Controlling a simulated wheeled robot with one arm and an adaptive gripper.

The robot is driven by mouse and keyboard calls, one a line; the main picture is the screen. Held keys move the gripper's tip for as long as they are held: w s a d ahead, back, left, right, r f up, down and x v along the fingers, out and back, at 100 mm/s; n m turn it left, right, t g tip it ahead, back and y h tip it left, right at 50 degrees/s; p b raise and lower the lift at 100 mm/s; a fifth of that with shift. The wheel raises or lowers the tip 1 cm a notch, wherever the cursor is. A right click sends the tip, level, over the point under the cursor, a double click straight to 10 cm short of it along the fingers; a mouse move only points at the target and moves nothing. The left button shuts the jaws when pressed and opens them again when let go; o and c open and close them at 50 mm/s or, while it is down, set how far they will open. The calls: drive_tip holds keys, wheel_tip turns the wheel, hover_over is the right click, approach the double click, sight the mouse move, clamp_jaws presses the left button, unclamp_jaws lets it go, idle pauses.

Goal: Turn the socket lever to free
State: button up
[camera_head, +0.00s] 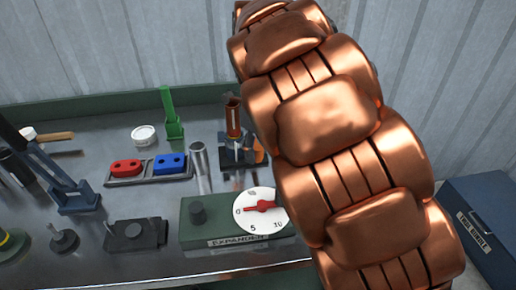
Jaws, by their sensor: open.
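A small dark stand (238,155) holds an upright copper-brown tube (233,117) near the middle of the bench. An orange part (259,150) shows at the stand's right side, partly hidden behind my copper-coloured arm. This stand looks like a socket, but I cannot make out which part is its lever or how it is set. My arm crosses the right half of the view from bottom right to top centre.
A green expander box (195,232) with a white dial (259,224) and red pointer stands in front. A tray (150,181) holds a red and a blue block. A green upright holder (173,115), a white jar (144,134) and a blue lever tool (75,197) stand left. A blue bin (490,215) is right.

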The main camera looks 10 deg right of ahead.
wheel_tip(320, 180, up, 12)
idle(0.7)
drive_tip(key=shift+f, duration=0.1)
